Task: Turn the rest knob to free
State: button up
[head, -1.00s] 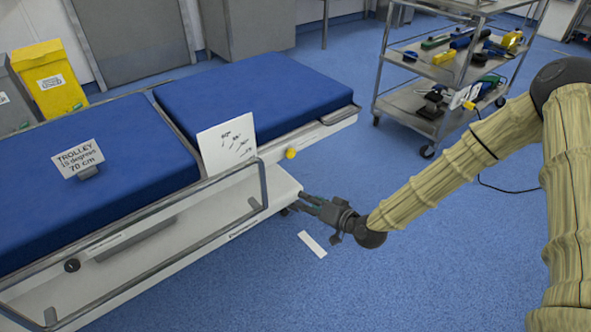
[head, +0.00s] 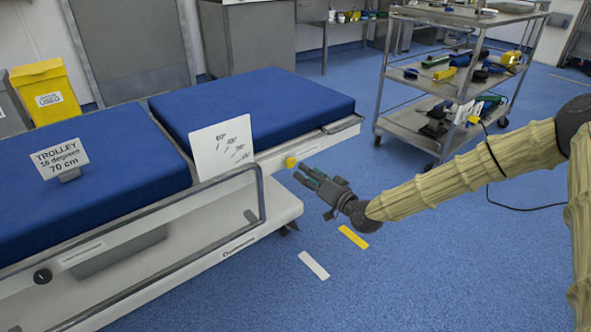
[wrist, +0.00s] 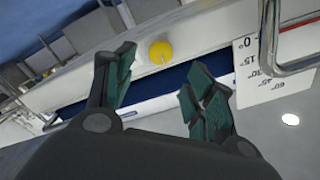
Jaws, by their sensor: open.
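A round yellow knob (head: 291,162) sits on the white side rail of the trolley, just right of a white angle card (head: 222,148). In the wrist view the yellow knob (wrist: 161,52) lies ahead of my fingers, near the middle between them. A short mark shows on its face, but no "free" label is readable. My gripper (head: 307,174) is just right of the knob, pointing at it. Its teal-padded fingers (wrist: 160,76) are spread and empty, apart from the knob. A black knob (head: 42,276) is on the lower left of the trolley frame.
A metal side rail (head: 262,200) loops left of the yellow knob; it also shows in the wrist view (wrist: 270,45). A blue mattress (head: 255,105) lies above. A tool cart (head: 383,80) stands behind right. The floor around my gripper is clear, with white and yellow strips.

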aim_at(293, 163)
jog(key=b+x, duration=0.2)
jog(key=x, duration=0.3)
jog(key=shift+a+f, duration=0.1)
jog(key=shift+f, duration=0.05)
jog(key=shift+x, duration=0.9)
jog(key=c, duration=1)
